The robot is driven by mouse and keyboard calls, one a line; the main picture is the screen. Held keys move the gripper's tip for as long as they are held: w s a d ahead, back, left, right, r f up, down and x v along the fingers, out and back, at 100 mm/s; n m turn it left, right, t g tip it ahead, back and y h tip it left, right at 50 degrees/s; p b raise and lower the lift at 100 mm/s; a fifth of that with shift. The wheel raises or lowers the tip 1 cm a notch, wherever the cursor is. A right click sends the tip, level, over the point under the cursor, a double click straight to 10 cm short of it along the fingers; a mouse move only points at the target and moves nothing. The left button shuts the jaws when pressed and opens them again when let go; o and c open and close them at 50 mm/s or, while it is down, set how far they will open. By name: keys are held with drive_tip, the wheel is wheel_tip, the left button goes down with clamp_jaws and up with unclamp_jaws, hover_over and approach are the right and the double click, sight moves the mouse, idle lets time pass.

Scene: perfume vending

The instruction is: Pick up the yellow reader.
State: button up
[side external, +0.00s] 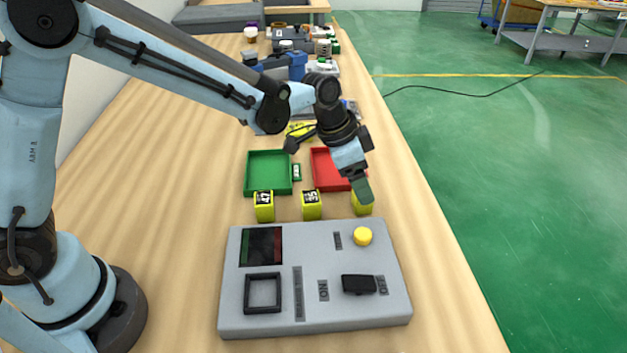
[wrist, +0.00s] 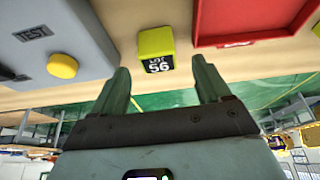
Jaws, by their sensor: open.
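A yellow object with dark markings (side external: 300,130), which may be the yellow reader, lies behind the trays in the side view, partly hidden by my arm. My gripper (side external: 363,192) is open and empty, pointing down over the rightmost yellow block (side external: 362,209). In the wrist view the open fingers (wrist: 160,72) have that block (wrist: 155,41) just beyond the gap between their tips. Its black label reads "LOT 56". I cannot tell whether the fingers touch it. Two more yellow blocks, a left one (side external: 264,208) and a middle one (side external: 311,206), stand in the same row.
A grey panel (side external: 300,317) with a yellow button (side external: 362,236) and black switch (side external: 360,285) lies in front of the blocks. A green tray (side external: 268,172) and red tray (side external: 322,160) sit behind. Various items crowd the far table. The left table surface is clear.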

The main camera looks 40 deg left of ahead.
drive_tip(key=shift+x, duration=1.9)
drive_tip(key=shift+s, duration=0.15)
drive_tip(key=c, duration=1.1)
